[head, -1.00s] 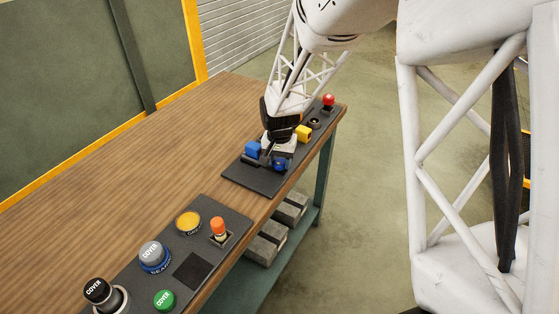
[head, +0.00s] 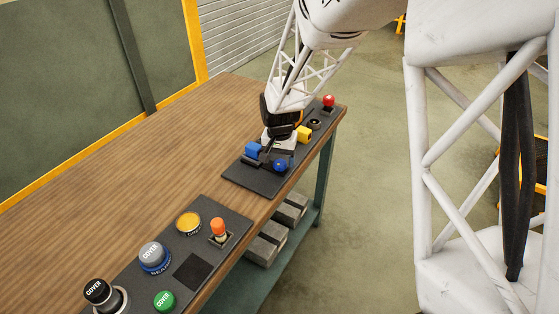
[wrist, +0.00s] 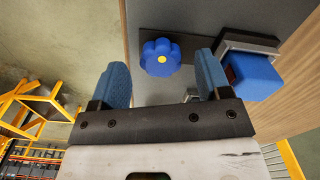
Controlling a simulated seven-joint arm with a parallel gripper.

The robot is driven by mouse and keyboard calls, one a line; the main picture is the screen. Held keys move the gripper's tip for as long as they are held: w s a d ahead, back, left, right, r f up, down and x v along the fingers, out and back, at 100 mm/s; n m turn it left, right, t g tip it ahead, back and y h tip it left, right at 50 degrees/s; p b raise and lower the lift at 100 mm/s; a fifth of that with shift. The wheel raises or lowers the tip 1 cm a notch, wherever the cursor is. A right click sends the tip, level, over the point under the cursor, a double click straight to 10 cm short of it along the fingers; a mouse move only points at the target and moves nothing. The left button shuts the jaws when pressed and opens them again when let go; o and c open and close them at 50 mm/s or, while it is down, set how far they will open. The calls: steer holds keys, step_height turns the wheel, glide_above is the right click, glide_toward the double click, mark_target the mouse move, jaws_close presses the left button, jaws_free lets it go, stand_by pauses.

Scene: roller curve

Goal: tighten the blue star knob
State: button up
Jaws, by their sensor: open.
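The blue star knob (head: 281,165) sits on the dark panel (head: 243,178) near the table's front edge. In the wrist view the knob (wrist: 160,58) shows its lobes and a yellow centre dot. My gripper (head: 272,150) is just behind the knob in the head view. In the wrist view the open fingers (wrist: 162,72) are on either side of the line to the knob, with gaps on both sides. I see no contact. The fingertips are partly hidden in the head view.
A blue block-shaped control (head: 253,149) stands close to the left of my gripper; it shows right of the fingers in the wrist view (wrist: 255,77). A yellow control (head: 304,132) and a red button (head: 328,100) are farther back. A nearer panel holds several buttons. The wooden tabletop (head: 150,160) is clear.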

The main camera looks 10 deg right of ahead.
mark_target(280, 166)
steer(key=shift+r, duration=3.3)
steer(key=s+r+n+t, duration=0.1)
steer(key=s+r, duration=0.3)
steer(key=s, duration=0.6)
steer(key=s+r+n, duration=0.2)
steer(key=s+r, duration=0.3)
steer(key=s, duration=0.5)
steer(key=s+r+n+t, duration=0.1)
steer(key=s+r, duration=0.4)
steer(key=s, duration=0.6)
steer(key=shift+d+r+n+t, duration=0.15)
steer(key=shift+d+n+t, duration=0.25)
steer(key=shift+n, duration=0.3)
